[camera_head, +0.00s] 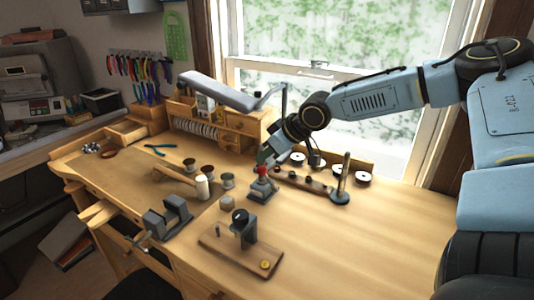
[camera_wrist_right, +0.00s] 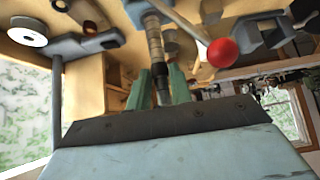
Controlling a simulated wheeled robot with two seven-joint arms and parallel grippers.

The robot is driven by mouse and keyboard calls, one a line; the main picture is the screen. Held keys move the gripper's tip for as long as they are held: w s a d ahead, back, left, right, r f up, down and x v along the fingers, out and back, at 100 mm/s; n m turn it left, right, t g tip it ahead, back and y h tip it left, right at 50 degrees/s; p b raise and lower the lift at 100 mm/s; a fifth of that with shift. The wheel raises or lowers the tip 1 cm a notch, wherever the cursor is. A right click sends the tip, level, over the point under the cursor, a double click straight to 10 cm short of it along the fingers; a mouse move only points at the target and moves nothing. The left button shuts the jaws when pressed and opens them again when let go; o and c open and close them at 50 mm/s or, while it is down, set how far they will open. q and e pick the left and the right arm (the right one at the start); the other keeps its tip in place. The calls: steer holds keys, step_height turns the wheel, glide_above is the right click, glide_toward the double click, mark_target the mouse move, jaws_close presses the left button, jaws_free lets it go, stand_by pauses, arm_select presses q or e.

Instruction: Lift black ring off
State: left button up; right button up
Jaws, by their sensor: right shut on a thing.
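My right gripper (camera_head: 264,155) reaches down over the bench beside a small grey tool with a red knob (camera_head: 262,171). In the right wrist view its green fingers (camera_wrist_right: 160,80) are shut around a stepped metal post (camera_wrist_right: 154,40). A dark band, which looks like the black ring (camera_wrist_right: 159,69), sits on the post between the fingertips. The ring is too small and hidden to make out in the head view. The red knob (camera_wrist_right: 223,52) on its lever is close to the right of the fingers. My left gripper is not in view.
A dark upright post on a round base (camera_head: 341,190) and a wooden strip with pegs (camera_head: 303,181) stand right of the gripper. A board-mounted tool (camera_head: 240,235) and a grey vise (camera_head: 167,217) stand nearer. A lamp arm (camera_head: 225,92) hangs behind. The right bench is clear.

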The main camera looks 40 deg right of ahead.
steer(key=shift+c, duration=0.4)
steer(key=shift+r+p, duration=0.95)
steer(key=shift+r, duration=0.25)
steer(key=shift+r+p, duration=0.9)
steer(key=shift+r, duration=0.2)
steer(key=shift+r+p, duration=0.95)
steer(key=shift+r, duration=0.15)
